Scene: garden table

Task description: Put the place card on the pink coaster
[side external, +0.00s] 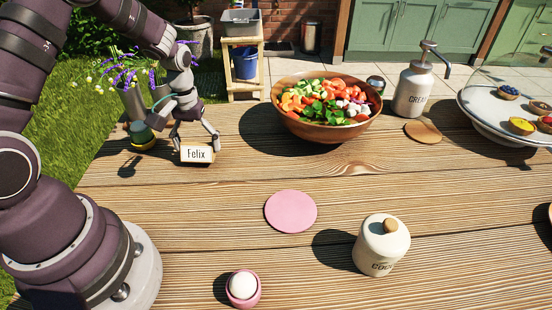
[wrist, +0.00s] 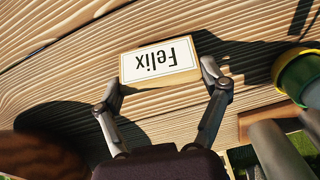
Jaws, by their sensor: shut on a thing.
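The place card (side external: 197,154) is a small wooden block with a white label reading "Felix". It is at the left back of the table, and it also shows in the wrist view (wrist: 160,62), upside down. My gripper (side external: 194,140) is above it with a finger at each end, shut on it. In the wrist view the two fingertips (wrist: 163,84) press on its short ends. I cannot tell whether the card still touches the table. The pink coaster (side external: 291,211) lies flat and bare in the middle of the table, to the right and nearer the camera.
A salad bowl (side external: 327,130) stands behind the coaster. A cookie jar (side external: 381,245) stands to its right and an egg in a pink cup (side external: 243,288) in front. Flowers in a metal vase (side external: 133,100) stand by my gripper. Wood between card and coaster is clear.

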